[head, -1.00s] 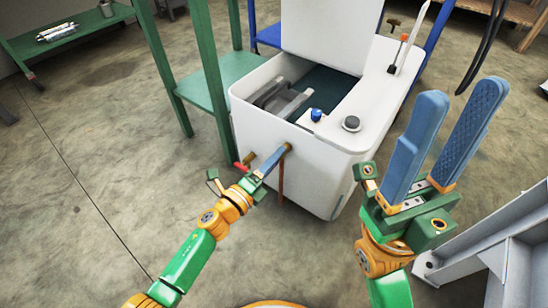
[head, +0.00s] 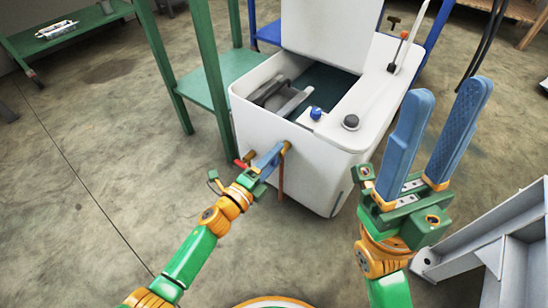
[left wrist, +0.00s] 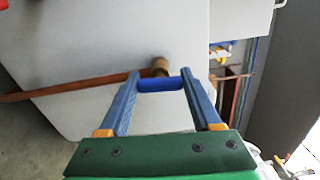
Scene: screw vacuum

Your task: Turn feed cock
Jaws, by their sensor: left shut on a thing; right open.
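The feed cock shows in the left wrist view as a blue handle (left wrist: 160,84) on a brass fitting (left wrist: 160,66) at the front wall of a white tank (head: 285,125). My left gripper (head: 276,152) is shut on the blue handle, one finger at each end of it. In the head view the fingers mostly hide the handle, and the brass fitting (head: 287,147) shows just beyond the fingertips. My right gripper (head: 442,110) is open and empty, raised to the right of the tank, fingers pointing up.
A second brass fitting (head: 249,157) with a red part (head: 241,164) sits left of the cock. A copper pipe (head: 281,182) hangs below. A blue knob (head: 315,113) and a dark button (head: 351,122) are on the tank's top. A grey metal frame (head: 490,240) stands at right.

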